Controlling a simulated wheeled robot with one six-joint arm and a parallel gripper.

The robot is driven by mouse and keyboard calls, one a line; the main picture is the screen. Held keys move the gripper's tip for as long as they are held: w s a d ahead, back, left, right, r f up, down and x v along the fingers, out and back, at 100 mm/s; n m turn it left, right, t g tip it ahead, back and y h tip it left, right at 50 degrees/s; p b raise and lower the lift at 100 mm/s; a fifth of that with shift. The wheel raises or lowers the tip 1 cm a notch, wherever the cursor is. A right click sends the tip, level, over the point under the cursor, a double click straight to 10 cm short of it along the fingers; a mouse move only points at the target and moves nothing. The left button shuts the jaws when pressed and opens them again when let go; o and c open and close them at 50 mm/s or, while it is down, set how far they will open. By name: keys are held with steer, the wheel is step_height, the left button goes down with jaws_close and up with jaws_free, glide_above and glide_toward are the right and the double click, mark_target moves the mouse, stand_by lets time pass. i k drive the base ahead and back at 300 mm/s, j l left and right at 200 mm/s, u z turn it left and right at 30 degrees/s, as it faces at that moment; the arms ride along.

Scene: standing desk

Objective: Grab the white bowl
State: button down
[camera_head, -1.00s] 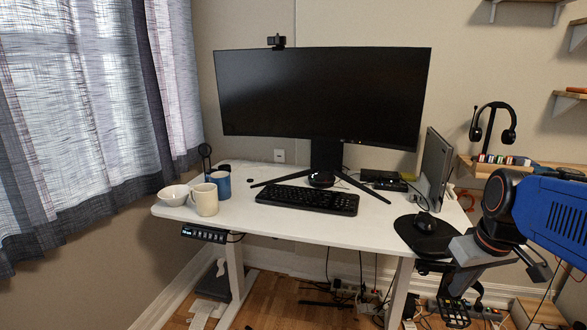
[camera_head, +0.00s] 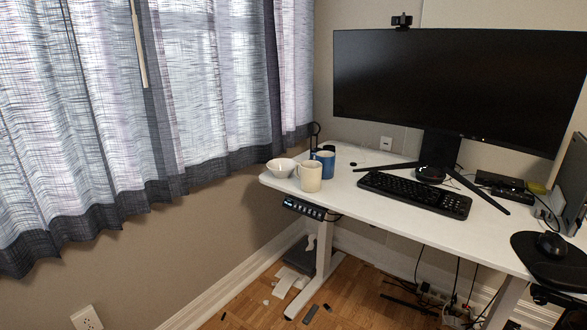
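The white bowl (camera_head: 281,168) sits upright on the left end of the white desk (camera_head: 400,213), close to its left edge. A cream mug (camera_head: 310,177) stands just right of the bowl and slightly in front, overlapping its right side in the picture. A blue mug (camera_head: 325,160) stands behind the cream mug. My gripper is outside the current view.
A black keyboard (camera_head: 415,193) and a large monitor (camera_head: 455,88) on a splayed stand fill the desk's middle. A mouse (camera_head: 551,244) lies on a black pad at right. Curtains (camera_head: 150,110) hang at left. A control panel (camera_head: 304,208) hangs under the front edge.

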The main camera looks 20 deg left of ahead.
mark_target(281, 168)
steer(key=u, duration=1.3)
